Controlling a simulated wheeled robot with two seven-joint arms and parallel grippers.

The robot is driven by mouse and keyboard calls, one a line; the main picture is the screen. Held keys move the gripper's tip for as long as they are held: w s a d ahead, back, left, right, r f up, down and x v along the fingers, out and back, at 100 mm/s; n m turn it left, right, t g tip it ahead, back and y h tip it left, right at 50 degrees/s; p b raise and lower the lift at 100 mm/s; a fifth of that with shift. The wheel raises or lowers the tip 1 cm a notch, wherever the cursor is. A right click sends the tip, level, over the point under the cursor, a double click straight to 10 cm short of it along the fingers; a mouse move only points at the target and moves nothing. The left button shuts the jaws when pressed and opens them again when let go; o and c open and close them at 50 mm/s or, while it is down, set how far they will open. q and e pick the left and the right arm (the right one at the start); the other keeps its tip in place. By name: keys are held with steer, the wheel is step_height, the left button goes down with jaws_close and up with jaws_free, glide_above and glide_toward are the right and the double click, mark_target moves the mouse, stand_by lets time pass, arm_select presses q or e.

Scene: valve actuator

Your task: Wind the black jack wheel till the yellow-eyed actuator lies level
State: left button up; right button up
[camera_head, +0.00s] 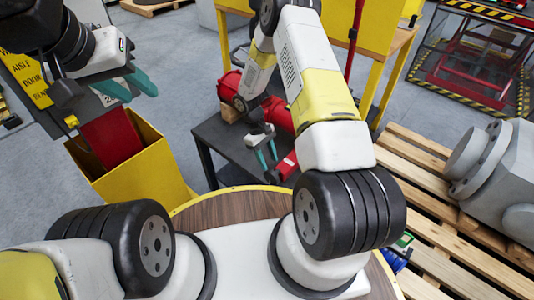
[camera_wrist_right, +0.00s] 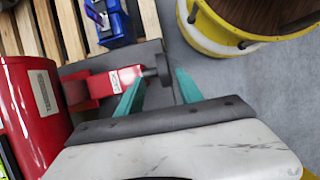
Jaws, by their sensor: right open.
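The red actuator (camera_head: 230,88) lies on a dark low table, partly hidden behind my right arm. It fills the left of the right wrist view (camera_wrist_right: 32,115); its yellow eye is not clearly visible. The red jack (camera_head: 288,165) stands at its side and shows with a white label in the wrist view (camera_wrist_right: 115,80). The black jack wheel (camera_wrist_right: 157,70) lies between my right fingertips in that picture; contact cannot be told. My right gripper (camera_head: 267,157) is open, pointing at the jack (camera_wrist_right: 160,78). My left gripper (camera_head: 137,88) is open and empty, away from the jack.
A yellow bin (camera_head: 125,165) stands left of the dark table (camera_head: 205,140). Wooden pallets (camera_head: 445,240) with a large grey part (camera_head: 500,175) lie on the right. A blue object (camera_wrist_right: 107,22) sits near the jack. A yellow-framed bench (camera_head: 375,60) stands behind the actuator.

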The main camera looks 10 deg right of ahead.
mark_target(274, 179)
steer(key=x, duration=0.9)
steer(key=shift+s+a+f, duration=0.15)
steer(key=shift+s+f, duration=0.1)
steer(key=shift+f, duration=0.1)
jaws_close()
